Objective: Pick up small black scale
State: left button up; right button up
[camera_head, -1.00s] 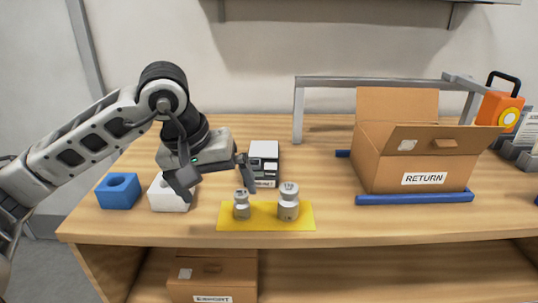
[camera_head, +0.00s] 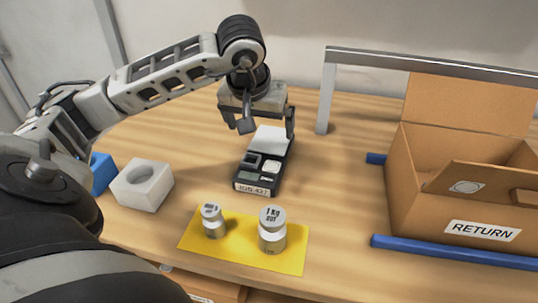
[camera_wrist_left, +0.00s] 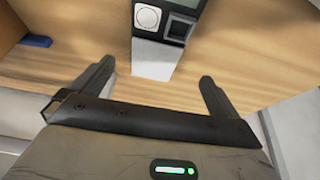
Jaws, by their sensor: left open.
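The small black scale (camera_head: 265,163) lies on the wooden table, with a white plate at its back, small panels in its middle and a label on its front edge. My left gripper (camera_head: 267,125) is open, above the back end of the scale, with its fingers spread to either side. In the left wrist view the scale (camera_wrist_left: 161,30) lies beyond the gap between the open fingertips (camera_wrist_left: 157,72), its white plate nearest. No contact is visible. My right gripper is not in view.
A yellow mat (camera_head: 290,262) carries two metal weights (camera_head: 272,232) in front of the scale. A white block (camera_head: 143,186) and a blue block (camera_head: 102,172) stand left. An open RETURN box (camera_head: 465,190) sits right, between blue rails (camera_head: 450,252), by a grey frame (camera_head: 327,95).

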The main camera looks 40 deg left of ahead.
aim_at(267, 147)
pick_arm(q)
jog(key=x, duration=0.4)
jog(key=shift+f, duration=0.1)
jog(key=x, duration=0.5)
jog(key=shift+d+f+p, duration=0.15)
jog(key=shift+d+p, duration=0.1)
jog(key=shift+p, duration=0.05)
jog(key=c, duration=1)
jog(key=shift+w, duration=0.1)
jog(key=shift+c, duration=0.4)
jog(key=shift+r, duration=0.2)
